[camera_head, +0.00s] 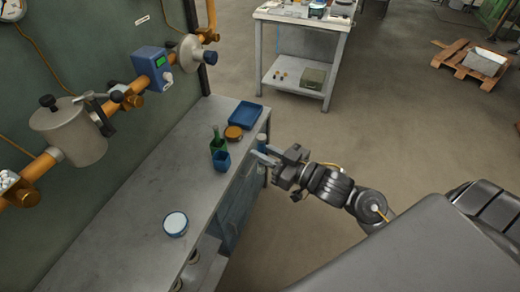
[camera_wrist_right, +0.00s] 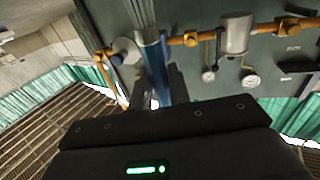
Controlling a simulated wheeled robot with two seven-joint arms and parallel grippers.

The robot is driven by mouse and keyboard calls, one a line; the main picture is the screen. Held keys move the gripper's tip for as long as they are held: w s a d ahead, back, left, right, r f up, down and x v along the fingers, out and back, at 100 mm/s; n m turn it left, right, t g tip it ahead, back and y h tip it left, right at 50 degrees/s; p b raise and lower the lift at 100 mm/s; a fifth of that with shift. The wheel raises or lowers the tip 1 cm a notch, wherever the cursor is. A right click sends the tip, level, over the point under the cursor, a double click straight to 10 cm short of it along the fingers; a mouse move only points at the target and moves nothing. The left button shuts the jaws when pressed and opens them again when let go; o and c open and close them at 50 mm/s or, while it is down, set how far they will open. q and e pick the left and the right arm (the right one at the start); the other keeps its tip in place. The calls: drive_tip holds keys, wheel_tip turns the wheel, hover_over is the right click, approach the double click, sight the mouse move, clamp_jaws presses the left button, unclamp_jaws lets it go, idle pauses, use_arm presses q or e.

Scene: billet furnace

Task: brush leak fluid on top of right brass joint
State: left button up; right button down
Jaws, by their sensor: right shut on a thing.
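The orange pipe on the green panel carries brass joints. One brass joint (camera_head: 207,35) is at its upper right end, beside the round valve. Another joint (camera_head: 18,192) at the lower left has white, foam-like specks on top. My right gripper (camera_head: 268,157) is beyond the bench's right edge, well away from the joints. It is shut on a slim blue and grey thing, which stands up between the fingers in the right wrist view (camera_wrist_right: 152,62). My left gripper is not in view.
On the bench (camera_head: 140,215) stand a green bottle (camera_head: 217,140), a blue cup (camera_head: 221,161), an orange-brown round tin (camera_head: 233,133), a blue tray (camera_head: 245,115) and a white-topped round tin (camera_head: 175,223). A blue meter box (camera_head: 152,68) and grey canister (camera_head: 70,132) sit on the pipe.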

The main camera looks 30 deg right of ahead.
sight(259, 138)
drive_tip(key=w+r+m+t+h, duration=0.1)
drive_tip(key=h, duration=0.1)
drive_tip(key=w+r+m+h, duration=0.1)
drive_tip(key=m+h, duration=0.1)
drive_tip(key=shift+r+m+t+h, duration=0.3)
drive_tip(key=shift+t+h, duration=0.1)
drive_tip(key=h, duration=0.1)
drive_tip(key=m+h, duration=0.1)
drive_tip(key=shift+w+r+m+h, duration=0.2)
drive_tip(key=shift+w+m+h, duration=0.1)
drive_tip(key=shift+w+h, duration=0.1)
drive_tip(key=shift+m+h, duration=0.3)
drive_tip(key=shift+h, duration=0.3)
drive_tip(key=shift+f, duration=0.1)
